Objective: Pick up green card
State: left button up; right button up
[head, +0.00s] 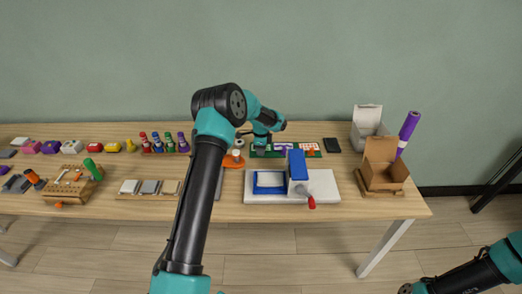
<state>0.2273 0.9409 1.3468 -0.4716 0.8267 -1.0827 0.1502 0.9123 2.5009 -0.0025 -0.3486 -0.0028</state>
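A strip of cards lies flat at the back of the wooden table, right of centre in the head view. It has a green area (275,154) at its left, a purple-and-white card (284,148) in the middle and a red-orange patterned card (310,150) at its right. My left gripper (260,149) points down over the left end of the strip and hides part of it. Whether a separate green card lies under it, whether it touches, and whether its fingers are open or shut cannot be told.
A white board with a blue press (297,166) and red knob stands just in front of the cards. An orange-topped object (236,156) is close left, a black pad (331,145) close right. Open boxes (384,171) stand at the right end. Several pegs and blocks fill the left.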

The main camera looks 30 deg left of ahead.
pick_arm(q)
grip_shut()
notch_tip(320, 180, up, 10)
dwell(0.6)
dwell(0.5)
